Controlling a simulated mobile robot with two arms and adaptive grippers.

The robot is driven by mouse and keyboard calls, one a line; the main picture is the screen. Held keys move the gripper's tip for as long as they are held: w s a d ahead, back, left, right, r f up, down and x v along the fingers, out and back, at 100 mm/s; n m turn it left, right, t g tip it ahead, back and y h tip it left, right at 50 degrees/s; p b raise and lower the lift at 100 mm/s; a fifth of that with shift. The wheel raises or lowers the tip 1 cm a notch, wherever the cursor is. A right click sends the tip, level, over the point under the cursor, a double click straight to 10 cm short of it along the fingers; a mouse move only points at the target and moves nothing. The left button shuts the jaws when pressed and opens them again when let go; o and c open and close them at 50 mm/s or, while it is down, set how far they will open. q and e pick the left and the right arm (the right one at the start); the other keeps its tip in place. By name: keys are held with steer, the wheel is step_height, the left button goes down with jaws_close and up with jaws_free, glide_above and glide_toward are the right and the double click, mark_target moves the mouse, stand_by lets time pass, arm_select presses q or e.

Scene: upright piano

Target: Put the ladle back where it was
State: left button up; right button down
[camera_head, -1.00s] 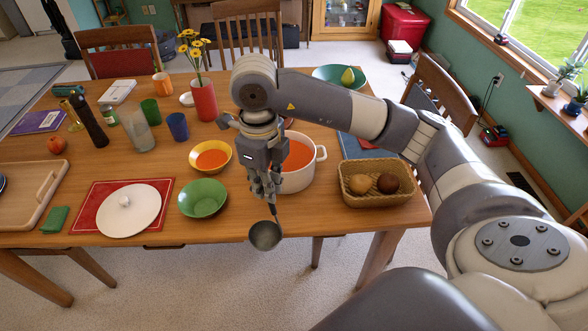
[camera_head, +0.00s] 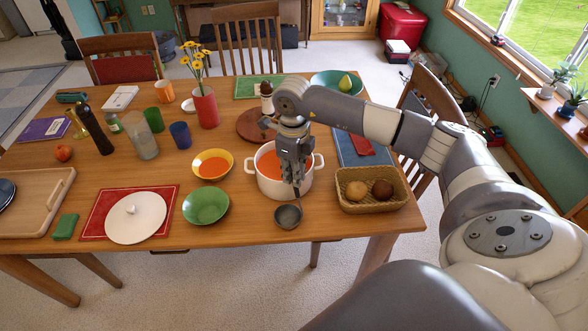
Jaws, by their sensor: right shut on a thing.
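My right gripper (camera_head: 293,178) is shut on the ladle, gripping its upper part. The ladle's dark round bowl (camera_head: 288,216) hangs below the gripper, in front of the white pot near the table's front edge. I cannot tell whether the ladle touches the table. The white two-handled pot (camera_head: 266,187) holds orange-red soup; my gripper covers part of its opening. The yellow bowl (camera_head: 230,155) to its left also holds orange soup. The green bowl (camera_head: 206,206) in front of it looks empty. My left gripper is not in view.
A wicker basket (camera_head: 345,204) with two round items stands right of the pot. A round wooden board (camera_head: 250,124) lies behind the pot. Bottles, cups and a red vase (camera_head: 206,108) stand farther back.

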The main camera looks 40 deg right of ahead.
steer(key=shift+f, duration=0.15)
steer(key=c, duration=1.6)
jaws_free()
steer(key=shift+r, duration=0.25)
step_height(320, 180, up, 11)
steer(key=b, duration=0.4)
steer(key=shift+a, duration=0.15)
steer(key=shift+r, duration=0.45)
